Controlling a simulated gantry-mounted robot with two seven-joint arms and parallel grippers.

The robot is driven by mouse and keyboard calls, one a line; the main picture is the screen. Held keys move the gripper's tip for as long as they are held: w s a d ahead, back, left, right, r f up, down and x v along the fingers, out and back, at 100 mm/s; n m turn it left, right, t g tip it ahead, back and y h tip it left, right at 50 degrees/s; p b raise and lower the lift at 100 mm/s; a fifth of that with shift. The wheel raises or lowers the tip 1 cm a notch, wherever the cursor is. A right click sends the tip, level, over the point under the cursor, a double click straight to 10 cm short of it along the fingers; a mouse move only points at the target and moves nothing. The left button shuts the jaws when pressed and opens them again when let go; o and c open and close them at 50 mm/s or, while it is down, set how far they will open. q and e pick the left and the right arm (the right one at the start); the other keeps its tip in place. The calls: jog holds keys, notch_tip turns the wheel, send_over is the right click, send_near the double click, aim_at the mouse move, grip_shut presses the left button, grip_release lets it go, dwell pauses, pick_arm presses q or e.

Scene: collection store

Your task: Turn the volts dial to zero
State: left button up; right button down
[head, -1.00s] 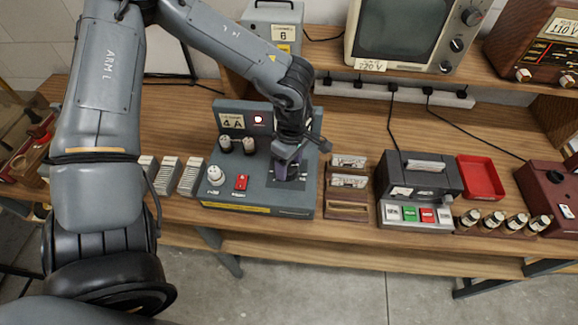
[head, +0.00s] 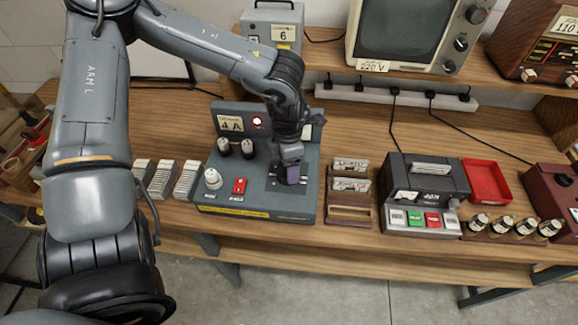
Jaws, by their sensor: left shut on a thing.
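My left gripper (head: 291,178) points down onto this plate, shut on the dial there. The gripper hides the dial and its pointer, and the small labels are too small to read. My right gripper is not in view.
Card racks (head: 350,215) stand right of the unit, then a dark grey machine (head: 425,180) with coloured buttons and a red tray (head: 486,182). White card stacks (head: 163,180) stand to its left. A monitor (head: 405,40) is on the shelf above.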

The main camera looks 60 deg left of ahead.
pick_arm(q)
jog(key=n, duration=0.4)
jog(key=shift+n, duration=0.3)
jog(key=n, duration=0.2)
jog(key=shift+a+n+t, duration=0.1)
jog(key=shift+n+t, duration=0.2)
jog(key=shift+n, duration=0.1)
jog(key=n, duration=0.3)
jog(key=shift+s+n+b, duration=0.1)
jog(key=shift+n+b, duration=0.25)
jog(key=shift+n, duration=0.05)
jog(key=n, duration=0.3)
jog(key=shift+s, duration=0.1)
jog(key=n, duration=0.4)
jog(key=shift+y, duration=0.3)
jog(key=n, duration=0.3)
jog(key=shift+s+n+b, duration=0.15)
jog(key=shift+n+b, duration=0.15)
jog(key=shift+n, duration=0.1)
jog(key=n, duration=0.4)
jog(key=shift+y+b, duration=0.3)
jog(key=shift+n, duration=1.5)
